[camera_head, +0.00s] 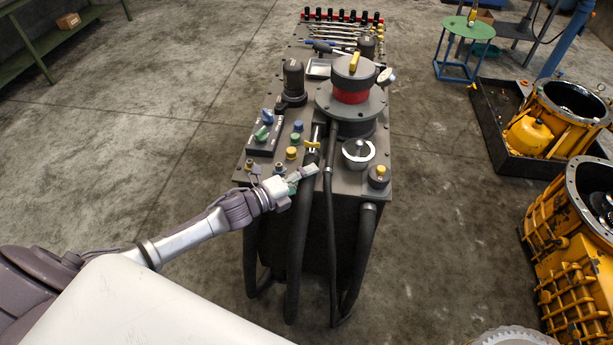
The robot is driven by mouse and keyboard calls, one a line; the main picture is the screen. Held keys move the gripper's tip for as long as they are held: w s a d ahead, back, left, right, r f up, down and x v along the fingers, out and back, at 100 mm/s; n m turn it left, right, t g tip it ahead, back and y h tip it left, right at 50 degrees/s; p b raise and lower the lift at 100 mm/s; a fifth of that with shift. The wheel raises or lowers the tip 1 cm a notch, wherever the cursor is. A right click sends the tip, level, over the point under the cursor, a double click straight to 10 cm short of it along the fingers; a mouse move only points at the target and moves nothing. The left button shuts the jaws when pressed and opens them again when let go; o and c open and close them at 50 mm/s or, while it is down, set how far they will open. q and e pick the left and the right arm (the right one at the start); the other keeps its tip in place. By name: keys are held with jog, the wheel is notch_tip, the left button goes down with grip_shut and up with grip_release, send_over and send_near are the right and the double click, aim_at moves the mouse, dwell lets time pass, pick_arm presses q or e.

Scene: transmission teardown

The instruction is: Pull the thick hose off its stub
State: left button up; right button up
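Several black hoses hang over the front of a dark grey machine cabinet (335,185). A thick hose (298,235) runs up the middle of the front to a metal stub (318,132) by a small yellow handle. The hose appears to be on the stub. My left gripper (302,176) is at the cabinet's front top edge, beside or over the thick hose below the stub. Its fingers are small and partly overlap the hose, so I cannot tell whether they touch or grip it. My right gripper is not in view.
A thinner hose (331,215) and another hose (362,250) hang to the right. Knobs, a black cylinder (293,80) and a red-banded round unit (352,85) crowd the top. Yellow housings (565,240) stand at right.

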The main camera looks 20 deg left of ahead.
pick_arm(q)
jog(key=v, duration=1.2)
dwell(0.5)
